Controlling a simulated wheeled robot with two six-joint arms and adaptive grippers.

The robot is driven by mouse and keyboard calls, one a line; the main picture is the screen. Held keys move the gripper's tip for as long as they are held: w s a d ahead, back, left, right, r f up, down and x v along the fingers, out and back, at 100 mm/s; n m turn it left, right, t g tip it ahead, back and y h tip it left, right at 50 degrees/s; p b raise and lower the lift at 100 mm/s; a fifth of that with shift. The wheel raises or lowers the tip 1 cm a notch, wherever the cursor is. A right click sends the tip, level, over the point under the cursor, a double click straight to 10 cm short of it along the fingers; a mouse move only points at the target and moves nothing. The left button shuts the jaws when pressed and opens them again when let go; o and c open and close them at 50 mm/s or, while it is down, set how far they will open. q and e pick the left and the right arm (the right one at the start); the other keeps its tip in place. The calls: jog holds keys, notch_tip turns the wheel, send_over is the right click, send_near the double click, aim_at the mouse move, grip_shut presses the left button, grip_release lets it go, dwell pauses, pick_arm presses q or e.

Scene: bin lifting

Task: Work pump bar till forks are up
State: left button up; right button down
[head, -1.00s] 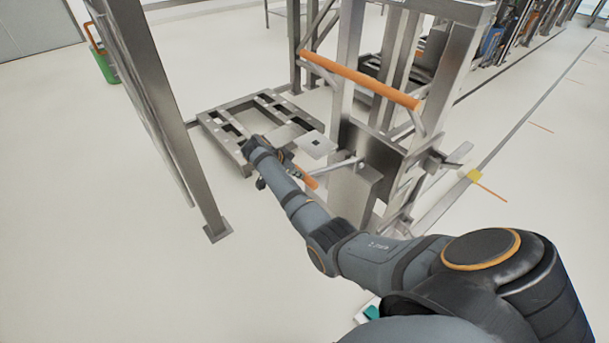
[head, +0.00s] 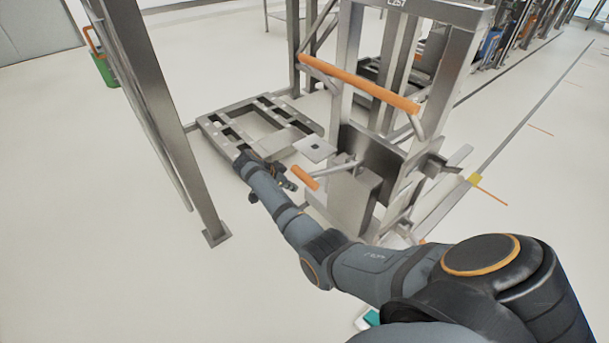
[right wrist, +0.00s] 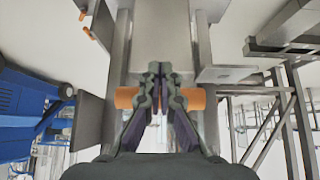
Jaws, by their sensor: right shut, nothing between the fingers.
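The pump bar is a short steel lever with an orange grip (head: 306,178), low on the left side of a steel lifter (head: 352,190). My right gripper (head: 290,182) is shut and empty, just left of the orange grip in the head view. In the right wrist view the closed fingers (right wrist: 160,88) cross in front of the orange grip (right wrist: 127,97), which shows on both sides of them. Whether they touch it is unclear. I cannot clearly make out the forks or their height. My left gripper is out of view.
The lifter's upper orange handlebar (head: 360,82) spans its posts above the pump bar. A low steel frame (head: 228,135) lies on the floor beyond my gripper. A steel post (head: 165,120) stands at left. A green bin (head: 106,70) is farther back. Floor at lower left is clear.

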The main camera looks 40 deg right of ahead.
jog(key=v, duration=1.2)
dwell(0.8)
